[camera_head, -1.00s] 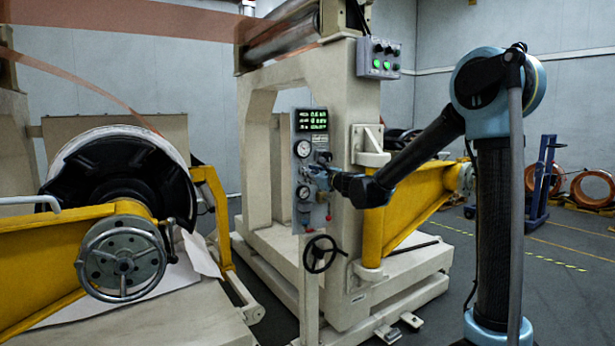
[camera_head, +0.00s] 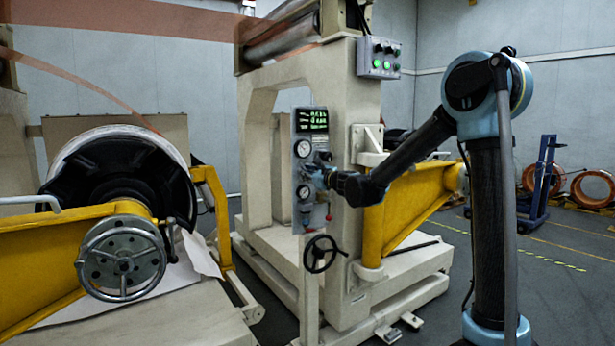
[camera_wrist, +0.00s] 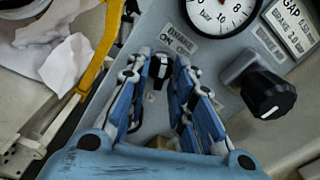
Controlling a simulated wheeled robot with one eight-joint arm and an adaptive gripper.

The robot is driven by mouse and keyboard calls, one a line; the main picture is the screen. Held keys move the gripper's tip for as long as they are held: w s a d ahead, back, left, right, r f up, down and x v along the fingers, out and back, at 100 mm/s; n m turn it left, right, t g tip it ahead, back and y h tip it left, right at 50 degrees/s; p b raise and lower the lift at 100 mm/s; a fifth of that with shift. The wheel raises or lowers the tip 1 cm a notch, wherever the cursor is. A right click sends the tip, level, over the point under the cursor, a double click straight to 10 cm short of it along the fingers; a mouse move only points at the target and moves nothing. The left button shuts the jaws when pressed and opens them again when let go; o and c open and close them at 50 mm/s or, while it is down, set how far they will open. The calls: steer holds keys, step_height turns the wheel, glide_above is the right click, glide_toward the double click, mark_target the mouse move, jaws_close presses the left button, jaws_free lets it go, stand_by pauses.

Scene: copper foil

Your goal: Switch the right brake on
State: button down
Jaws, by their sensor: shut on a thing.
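The grey control panel (camera_head: 311,130) stands on a post in front of the cream machine frame, and my gripper (camera_head: 313,180) is at its face. In the wrist view the panel carries a small black switch (camera_wrist: 159,69) under a label reading BRAKE, ON, OFF. My gripper (camera_wrist: 160,82) has its blue fingers on either side of this switch and is shut on it. The switch's exact angle is hard to tell. A black knob (camera_wrist: 268,94) and a white pressure gauge (camera_wrist: 222,10) sit to its right.
A red button (camera_head: 328,217) and a handwheel (camera_head: 320,254) are below the gripper. A yellow arm (camera_head: 405,203) of the machine lies behind my forearm. A green-buttoned box (camera_head: 380,58) hangs above.

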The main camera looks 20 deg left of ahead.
steer(key=shift+n, duration=0.7)
steer(key=shift+d, duration=0.1)
steer(key=c, duration=1.7)
jaws_free()
steer(key=shift+w, duration=0.1)
steer(key=shift+d, duration=0.1)
steer(key=v, duration=1.1)
steer(key=shift+s+d, duration=0.2)
steer(key=shift+s, duration=0.2)
steer(key=shift+f, duration=0.1)
